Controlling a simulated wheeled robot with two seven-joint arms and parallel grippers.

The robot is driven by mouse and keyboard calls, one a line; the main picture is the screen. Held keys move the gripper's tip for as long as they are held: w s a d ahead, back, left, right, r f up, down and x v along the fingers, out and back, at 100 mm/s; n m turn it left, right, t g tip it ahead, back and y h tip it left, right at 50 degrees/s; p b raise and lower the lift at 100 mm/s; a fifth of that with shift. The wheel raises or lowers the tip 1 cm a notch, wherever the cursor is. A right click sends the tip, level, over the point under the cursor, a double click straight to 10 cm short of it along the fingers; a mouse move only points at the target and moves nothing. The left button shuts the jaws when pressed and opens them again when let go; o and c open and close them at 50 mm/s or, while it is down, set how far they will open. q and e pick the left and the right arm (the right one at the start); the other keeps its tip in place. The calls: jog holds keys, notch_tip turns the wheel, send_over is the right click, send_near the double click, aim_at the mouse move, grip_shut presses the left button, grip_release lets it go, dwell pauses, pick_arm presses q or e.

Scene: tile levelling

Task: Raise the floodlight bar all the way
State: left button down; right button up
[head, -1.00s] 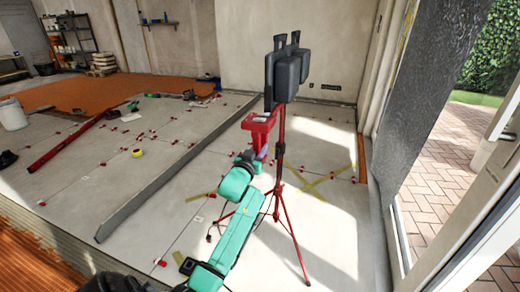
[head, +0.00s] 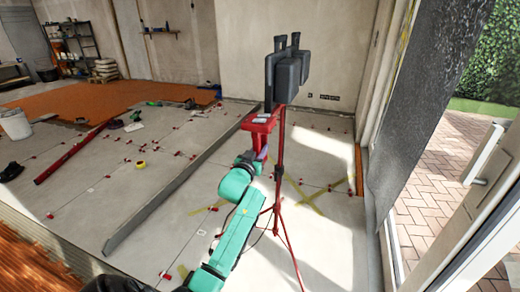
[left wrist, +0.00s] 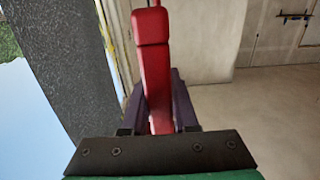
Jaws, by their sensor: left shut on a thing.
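The floodlight bar (head: 287,70) with its dark lamps stands on top of a thin upright mast on a red tripod (head: 278,207). A red bracket with a boxy top (head: 262,124) sits just left of the mast, below the lamps. My left gripper (head: 259,154), on the teal arm, is at the lower end of this bracket. In the left wrist view the purple jaws are shut on a red handle (left wrist: 153,65), which seems to be part of the bracket. The tripod's lower legs run out of the head view. My right gripper is not in view.
A long grey strip (head: 165,195) crosses the tiled floor left of the tripod. Red clips, a red level (head: 72,152) and a yellow tape roll (head: 140,164) lie further left. The glass door (head: 470,200) stands close on the right.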

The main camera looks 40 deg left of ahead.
pick_arm(q)
jog(key=shift+r, duration=0.5)
jog(key=c, duration=0.7)
grip_release()
jog(key=shift+f, duration=0.1)
jog(key=shift+s+f, duration=0.15)
jog(key=b+v, duration=0.1)
jog(key=v, duration=1.3)
jog(key=shift+s+d, duration=0.15)
jog(key=shift+s, duration=0.05)
